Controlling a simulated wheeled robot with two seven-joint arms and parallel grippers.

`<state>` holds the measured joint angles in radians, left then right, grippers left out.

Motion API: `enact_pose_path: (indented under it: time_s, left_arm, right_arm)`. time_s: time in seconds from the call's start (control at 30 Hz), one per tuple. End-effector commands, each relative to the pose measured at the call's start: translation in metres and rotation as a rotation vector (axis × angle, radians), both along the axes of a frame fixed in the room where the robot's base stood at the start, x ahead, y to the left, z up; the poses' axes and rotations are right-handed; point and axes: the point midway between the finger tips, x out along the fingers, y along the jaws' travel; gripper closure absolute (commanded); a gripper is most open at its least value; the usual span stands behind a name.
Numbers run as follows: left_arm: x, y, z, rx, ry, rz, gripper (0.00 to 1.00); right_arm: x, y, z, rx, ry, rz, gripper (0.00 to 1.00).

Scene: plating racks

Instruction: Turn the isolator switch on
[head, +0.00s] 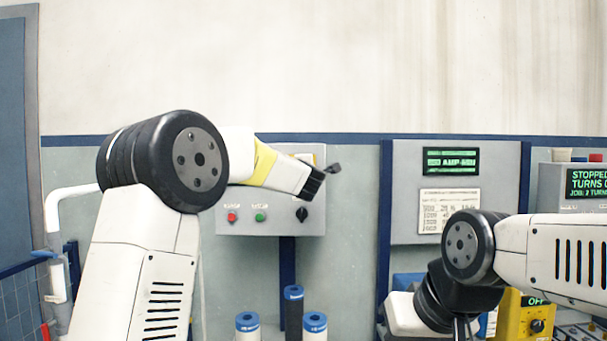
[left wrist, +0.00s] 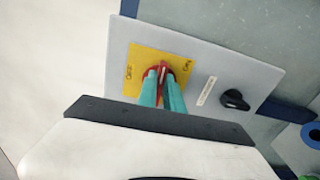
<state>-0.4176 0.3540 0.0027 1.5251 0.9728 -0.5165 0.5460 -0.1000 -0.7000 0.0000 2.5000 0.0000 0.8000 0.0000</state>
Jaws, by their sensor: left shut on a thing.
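The isolator switch has a red handle (left wrist: 163,70) on a yellow plate (left wrist: 146,60) on a grey control box. In the left wrist view, the teal fingers of my left gripper (left wrist: 164,82) are shut on the handle. In the head view, my left gripper (head: 318,181) is at the right part of the grey control box (head: 265,225) and hides most of the switch. My right arm is low on the right; its gripper's fingers do not show.
The box also carries a red button (head: 232,217), a green button (head: 260,217) and a black knob (head: 302,214). Blue-topped rolls (head: 315,323) stand below. A display panel (head: 451,161) and a yellow box (head: 522,318) are to the right.

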Motion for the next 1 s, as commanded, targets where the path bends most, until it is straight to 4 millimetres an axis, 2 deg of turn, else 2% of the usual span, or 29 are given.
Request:
enact_pose_path:
  time_s: [0.67, 0.7, 0.8, 1.0]
  left_arm:
    - [-0.0002, -0.0017, -0.0024, 0.061, 0.004, -0.003, 1.00]
    - [-0.0002, -0.0017, -0.0025, 0.061, 0.004, -0.003, 0.83]
    - [-0.0001, -0.0014, -0.0021, 0.060, 0.003, -0.003, 0.67]
    - [0.0000, -0.0007, -0.0014, 0.059, 0.002, -0.001, 0.67]
  right_arm:
    - [0.0000, 0.0000, 0.0000, 0.000, 0.000, 0.000, 1.00]
    - [0.0000, 0.0000, 0.0000, 0.000, 0.000, 0.000, 1.00]
    - [0.0000, 0.0000, 0.0000, 0.000, 0.000, 0.000, 1.00]
    - [0.0000, 0.0000, 0.0000, 0.000, 0.000, 0.000, 1.00]
